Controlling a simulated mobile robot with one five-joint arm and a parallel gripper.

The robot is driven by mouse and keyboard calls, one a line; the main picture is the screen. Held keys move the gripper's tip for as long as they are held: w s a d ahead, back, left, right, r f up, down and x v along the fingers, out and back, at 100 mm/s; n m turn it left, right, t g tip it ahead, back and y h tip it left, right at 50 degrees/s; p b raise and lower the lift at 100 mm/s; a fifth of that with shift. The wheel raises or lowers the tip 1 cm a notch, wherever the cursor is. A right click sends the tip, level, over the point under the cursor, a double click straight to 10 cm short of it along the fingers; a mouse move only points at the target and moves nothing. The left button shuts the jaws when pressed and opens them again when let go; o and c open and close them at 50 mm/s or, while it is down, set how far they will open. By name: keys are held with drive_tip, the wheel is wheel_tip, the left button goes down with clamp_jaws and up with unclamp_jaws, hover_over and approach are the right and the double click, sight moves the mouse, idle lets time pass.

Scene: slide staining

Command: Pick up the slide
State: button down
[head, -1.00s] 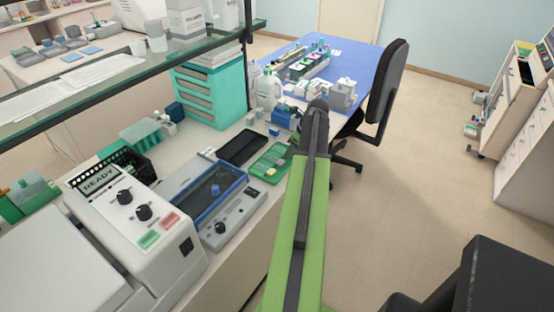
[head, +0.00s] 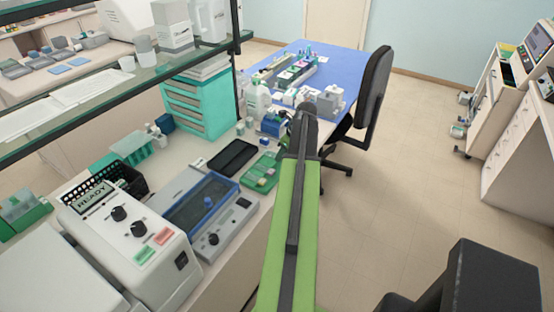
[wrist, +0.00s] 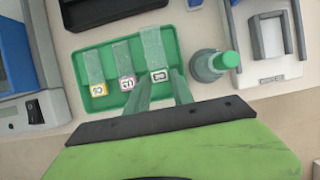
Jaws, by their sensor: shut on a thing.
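A green tray (wrist: 85,62) lies on the bench in the wrist view and holds three clear slides with small labels. The left slide (wrist: 92,66) has a yellow label, the middle slide (wrist: 124,60) a purple one. The right slide (wrist: 153,45) has a black-and-white label. My gripper (wrist: 161,77) has its two green fingers on either side of the right slide's label end, shut on it. I cannot tell whether this slide is clear of the tray. The green tray (head: 262,178) also shows in the head view, where my gripper is hidden.
A green-capped bottle (wrist: 214,64) stands close right of the tray in the wrist view. A dark tray (head: 233,157) lies behind it in the head view.

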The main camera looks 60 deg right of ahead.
drive_tip(key=s+r+p, duration=0.6)
drive_tip(key=s+r, duration=0.2)
drive_tip(key=s, duration=0.3)
drive_tip(key=shift+s+a+p, duration=0.35)
drive_tip(key=shift+a, duration=0.05)
